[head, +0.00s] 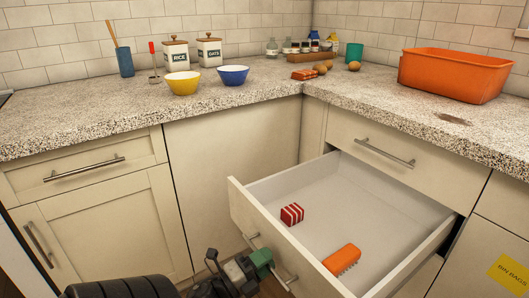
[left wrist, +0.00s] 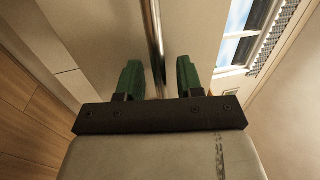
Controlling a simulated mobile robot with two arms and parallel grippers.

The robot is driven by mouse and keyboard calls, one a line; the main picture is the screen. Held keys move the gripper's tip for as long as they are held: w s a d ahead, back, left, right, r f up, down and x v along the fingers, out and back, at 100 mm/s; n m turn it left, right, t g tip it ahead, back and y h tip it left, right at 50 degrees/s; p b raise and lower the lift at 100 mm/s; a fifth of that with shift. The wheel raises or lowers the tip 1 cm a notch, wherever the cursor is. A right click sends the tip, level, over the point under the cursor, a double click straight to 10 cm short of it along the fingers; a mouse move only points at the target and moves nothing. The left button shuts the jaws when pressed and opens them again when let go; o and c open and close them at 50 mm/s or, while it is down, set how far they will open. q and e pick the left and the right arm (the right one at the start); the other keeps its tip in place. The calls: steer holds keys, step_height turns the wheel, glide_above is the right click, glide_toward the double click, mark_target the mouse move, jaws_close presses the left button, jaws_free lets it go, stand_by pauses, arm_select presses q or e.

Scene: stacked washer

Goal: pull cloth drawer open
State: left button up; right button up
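A cream drawer (head: 330,205) stands pulled out from the right-hand cabinet run, below a drawer that is shut. Inside lie a red-and-white striped folded item (head: 292,214) and an orange brush-like item (head: 342,260). A metal bar handle (head: 285,277) is on its front. My left gripper (head: 262,260) is at this handle, its green fingertips partly hiding the bar. In the left wrist view, the bar (left wrist: 155,40) runs between the two green fingers (left wrist: 158,80), which stand apart with a gap on each side. My right gripper is not in view.
The speckled counter above holds a yellow bowl (head: 182,83), a blue bowl (head: 233,75), canisters (head: 210,50) and an orange tub (head: 455,75). Cabinet fronts (head: 100,215) flank the drawer at left. A yellow label (head: 509,272) is at lower right.

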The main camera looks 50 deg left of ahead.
arm_select(q)
steer(key=v, duration=1)
steer(key=shift+s+p, duration=0.3)
steer(key=shift+s, duration=0.1)
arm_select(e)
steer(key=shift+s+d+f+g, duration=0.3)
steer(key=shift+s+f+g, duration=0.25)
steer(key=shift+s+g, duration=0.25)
arm_select(q)
steer(key=shift+f, duration=0.1)
